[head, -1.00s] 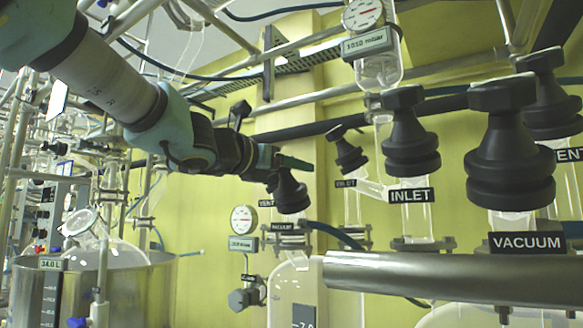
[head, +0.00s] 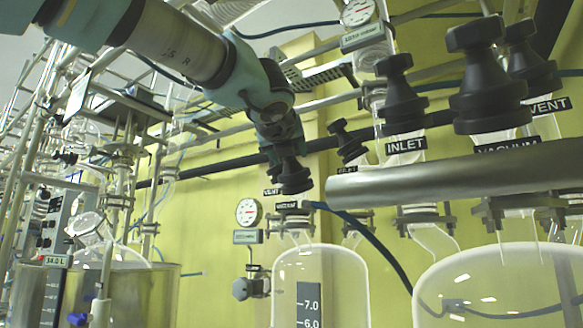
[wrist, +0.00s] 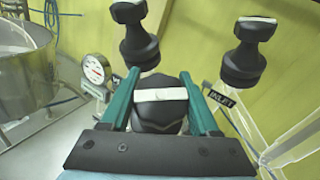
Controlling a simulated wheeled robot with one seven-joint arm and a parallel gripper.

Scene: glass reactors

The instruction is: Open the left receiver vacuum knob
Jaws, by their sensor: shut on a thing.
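The left receiver vacuum knob (head: 292,177) is black, above a VACUUM label (head: 287,205) on top of the left glass receiver (head: 340,270). My gripper comes down on it from above; its fingers are largely hidden in the head view. In the wrist view the two teal fingers of my gripper (wrist: 159,82) stand on either side of the knob (wrist: 158,118) and are shut on it. A white bar mark on the knob's top lies roughly crosswise between the fingers.
Another black knob (wrist: 140,35), probably the vent, stands just beyond the fingers. The inlet knob (wrist: 243,55) is to the right. A pressure gauge (wrist: 95,69) is at left. In the head view a thick metal pipe (head: 430,175) and the right receiver's knobs (head: 490,80) are to the right.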

